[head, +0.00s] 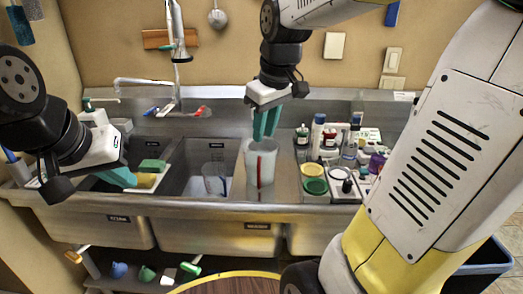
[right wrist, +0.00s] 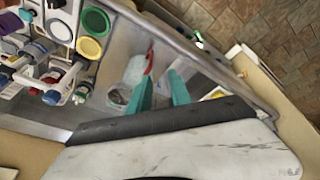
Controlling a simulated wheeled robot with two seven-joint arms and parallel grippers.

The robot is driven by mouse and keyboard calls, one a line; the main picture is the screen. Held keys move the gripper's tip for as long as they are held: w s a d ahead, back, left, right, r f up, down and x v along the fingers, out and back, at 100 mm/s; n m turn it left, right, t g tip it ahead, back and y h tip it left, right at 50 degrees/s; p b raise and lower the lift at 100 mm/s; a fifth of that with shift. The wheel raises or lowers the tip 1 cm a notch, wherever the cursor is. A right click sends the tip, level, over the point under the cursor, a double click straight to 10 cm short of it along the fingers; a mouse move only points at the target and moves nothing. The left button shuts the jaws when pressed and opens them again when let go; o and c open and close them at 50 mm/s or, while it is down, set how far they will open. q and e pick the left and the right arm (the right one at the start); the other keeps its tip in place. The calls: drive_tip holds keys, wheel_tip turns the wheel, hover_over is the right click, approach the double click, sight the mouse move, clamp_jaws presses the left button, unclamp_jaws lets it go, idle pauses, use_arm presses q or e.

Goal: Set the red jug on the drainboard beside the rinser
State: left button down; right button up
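The red jug (head: 261,165), a pale translucent vessel with a red upright strip, stands upright on the steel strip right of the middle basin. In the right wrist view, the jug (right wrist: 134,72) and its red strip lie beyond my fingers. My right gripper (head: 267,136) points down at the jug's top; its teal fingers (right wrist: 160,80) are apart with nothing clearly between them. I cannot tell whether they touch the jug. My left gripper (head: 120,178) is over the left basin, its finger gap hidden. The middle basin (head: 258,226) bears a label too small to read surely.
A clear vessel (head: 214,182) sits in the middle basin. A green sponge (head: 152,165) lies at the left basin. Right of the jug, bottles, a yellow bowl (head: 313,170) and a green bowl (head: 315,186) crowd the counter. A faucet (head: 177,55) rises behind.

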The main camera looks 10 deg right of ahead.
drive_tip(key=s+f+m+t+y, duration=0.1)
drive_tip(key=s+m+t, duration=0.2)
drive_tip(key=s, duration=0.8)
drive_tip(key=shift+s+a+m, duration=0.15)
drive_tip(key=shift+a+m, duration=0.15)
drive_tip(key=shift+m, duration=0.9)
drive_tip(key=shift+f, duration=0.1)
